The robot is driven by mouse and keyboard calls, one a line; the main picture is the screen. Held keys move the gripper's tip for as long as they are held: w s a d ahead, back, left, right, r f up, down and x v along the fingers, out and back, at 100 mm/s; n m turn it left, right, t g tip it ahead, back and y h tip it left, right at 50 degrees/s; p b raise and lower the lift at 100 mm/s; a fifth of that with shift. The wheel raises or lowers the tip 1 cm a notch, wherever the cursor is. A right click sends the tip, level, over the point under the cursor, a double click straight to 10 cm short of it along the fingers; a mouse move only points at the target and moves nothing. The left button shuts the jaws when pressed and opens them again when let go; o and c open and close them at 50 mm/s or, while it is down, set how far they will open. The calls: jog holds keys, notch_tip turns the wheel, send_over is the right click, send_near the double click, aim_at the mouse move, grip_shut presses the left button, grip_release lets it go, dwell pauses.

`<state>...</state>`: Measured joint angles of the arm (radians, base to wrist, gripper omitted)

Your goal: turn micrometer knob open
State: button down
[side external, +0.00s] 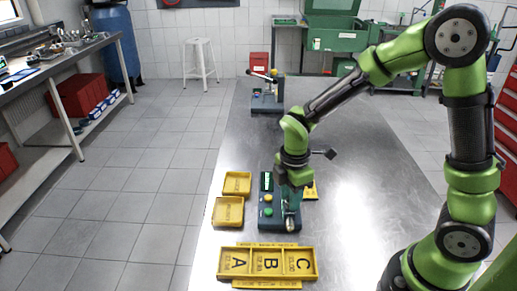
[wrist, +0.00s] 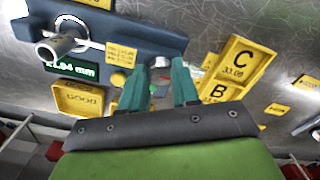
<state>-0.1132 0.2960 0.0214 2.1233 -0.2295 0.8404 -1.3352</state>
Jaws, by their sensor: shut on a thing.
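The micrometer station (side external: 268,224) stands on the steel table in the side external view, with a green and a yellow button and a silver cylinder (side external: 290,224) at its front. In the wrist view its blue-grey base (wrist: 150,38) crosses the top left. Its green display (wrist: 75,68) seems to end in "1.94 mm". My gripper (side external: 291,188) points down over the right side of the station. In the wrist view its teal fingers (wrist: 160,68) are a little apart, shut on the micrometer knob. The knob is mostly hidden between them.
A yellow tray with A, B and C compartments (side external: 267,246) lies in front of the station. Two small yellow trays (side external: 228,211) lie to its left, and one in the wrist view reads GOOD (wrist: 82,99). Another fixture (side external: 266,101) stands at the far table end. The table's right side is clear.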

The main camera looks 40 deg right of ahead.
jog(key=shift+m, duration=0.4)
jog(key=m, duration=0.4)
jog(key=shift+m, duration=0.3)
jog(key=m, duration=1.2)
jog(key=shift+a+m, duration=0.1)
jog(key=shift+m, duration=0.2)
jog(key=m, duration=0.5)
jog(key=shift+m, duration=0.4)
jog(key=c, duration=0.8)
grip_release()
